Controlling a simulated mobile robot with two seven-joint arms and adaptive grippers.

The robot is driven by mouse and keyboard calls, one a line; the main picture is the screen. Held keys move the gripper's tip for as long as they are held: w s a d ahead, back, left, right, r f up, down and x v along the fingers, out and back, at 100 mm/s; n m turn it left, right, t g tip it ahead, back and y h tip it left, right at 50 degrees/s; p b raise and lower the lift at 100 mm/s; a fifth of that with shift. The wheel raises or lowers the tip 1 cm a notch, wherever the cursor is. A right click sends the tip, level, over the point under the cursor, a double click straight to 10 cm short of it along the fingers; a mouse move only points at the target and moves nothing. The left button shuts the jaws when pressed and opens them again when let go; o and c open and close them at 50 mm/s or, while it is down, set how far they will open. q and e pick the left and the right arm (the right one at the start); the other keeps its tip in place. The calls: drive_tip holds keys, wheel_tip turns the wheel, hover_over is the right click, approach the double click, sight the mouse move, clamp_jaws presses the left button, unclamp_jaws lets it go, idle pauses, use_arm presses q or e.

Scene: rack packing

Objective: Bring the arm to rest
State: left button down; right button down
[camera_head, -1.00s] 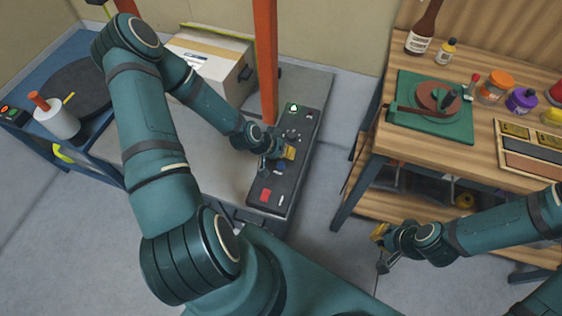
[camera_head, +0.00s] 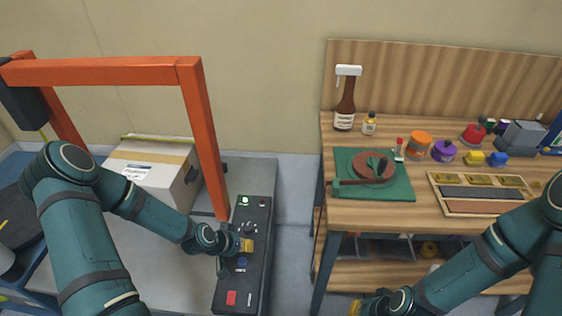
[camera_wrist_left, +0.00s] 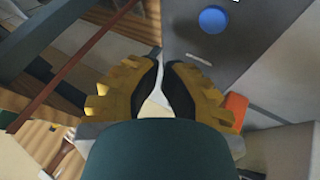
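My left arm reaches in from the left in the head view. Its gripper (camera_head: 246,245) is over the middle of the dark control panel (camera_head: 257,277), just above a blue button (camera_head: 242,262); contact is unclear. In the left wrist view the gripper's yellow fingers (camera_wrist_left: 162,66) nearly meet at the tips, with nothing held, and the blue button (camera_wrist_left: 213,20) lies ahead to the right. My right gripper (camera_head: 370,305) is at the bottom edge of the head view, beside the workbench's lower shelf and partly cut off; its fingers are unclear.
An orange-red frame (camera_head: 205,130) rises behind my left arm. A taped carton (camera_head: 150,178) sits on the grey platform (camera_head: 150,252) near it. A green light (camera_head: 244,200) glows on the panel. The wooden workbench (camera_head: 440,215) at right holds a green mat (camera_head: 400,188), bottles and jars.

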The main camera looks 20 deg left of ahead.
use_arm(q)
drive_tip(key=s+d+r+g, duration=0.1)
drive_tip(key=s+d+g, duration=0.1)
drive_tip(key=s+d, duration=0.3)
drive_tip(key=s+d+r+g, duration=0.2)
drive_tip(key=s+d, duration=0.3)
drive_tip(key=d, duration=0.6)
drive_tip(key=shift+s+y, duration=0.15)
drive_tip(key=shift+y, duration=0.15)
drive_tip(key=shift+r, duration=0.1)
